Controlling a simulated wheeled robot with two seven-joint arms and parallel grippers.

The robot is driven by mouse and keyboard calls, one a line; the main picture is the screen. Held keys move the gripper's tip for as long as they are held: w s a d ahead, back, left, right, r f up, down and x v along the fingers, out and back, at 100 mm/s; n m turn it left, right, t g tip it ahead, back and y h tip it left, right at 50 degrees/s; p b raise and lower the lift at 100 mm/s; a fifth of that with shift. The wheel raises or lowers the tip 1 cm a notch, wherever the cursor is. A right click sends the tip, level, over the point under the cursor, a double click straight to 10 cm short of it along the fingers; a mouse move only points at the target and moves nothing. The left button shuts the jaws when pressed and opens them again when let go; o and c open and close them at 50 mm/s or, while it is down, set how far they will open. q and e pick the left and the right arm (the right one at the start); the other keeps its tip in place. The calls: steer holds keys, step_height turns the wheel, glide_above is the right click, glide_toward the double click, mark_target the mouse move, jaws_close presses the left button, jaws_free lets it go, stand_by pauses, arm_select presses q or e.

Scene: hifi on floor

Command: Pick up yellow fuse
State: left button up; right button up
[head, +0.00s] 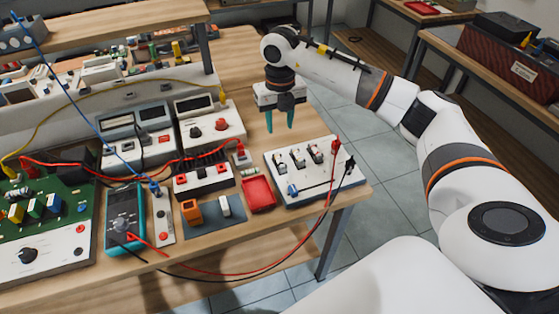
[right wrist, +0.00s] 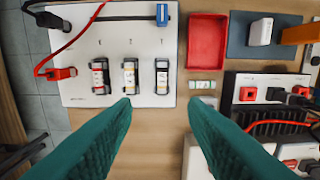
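A white fuse panel (head: 330,180) lies at the table's right end; it also shows in the right wrist view (right wrist: 90,40). Three small fuses in dark holders stand in a row on it: a left one (right wrist: 98,76), a middle one (right wrist: 130,76) with a faint yellowish tint, and a right one (right wrist: 162,76). I cannot tell surely which is yellow. A loose pale greenish fuse (right wrist: 202,85) lies on the wood beside the panel. My right gripper (head: 280,129) is open and empty, pointing down above the table behind the panel. My left gripper is not in view.
A red tray (head: 258,193) and a grey mat (head: 210,222) with an orange block (head: 191,211) lie left of the panel. Red and black leads loop from the panel over the front edge. Meters (head: 210,120) stand behind.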

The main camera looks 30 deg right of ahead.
steer(key=p, duration=0.1)
glide_above(279, 159)
steer(key=f, duration=0.6)
steer(key=shift+w+d, duration=0.15)
steer(key=shift+d, duration=0.2)
steer(key=f, duration=0.1)
steer(key=f+p, duration=0.1)
steer(key=f, duration=0.1)
steer(key=f+p, duration=0.1)
steer(key=f, duration=0.1)
steer(key=shift+a, duration=0.35)
steer(key=shift+f, duration=0.3)
steer(key=shift+c, duration=0.3)
jaws_close()
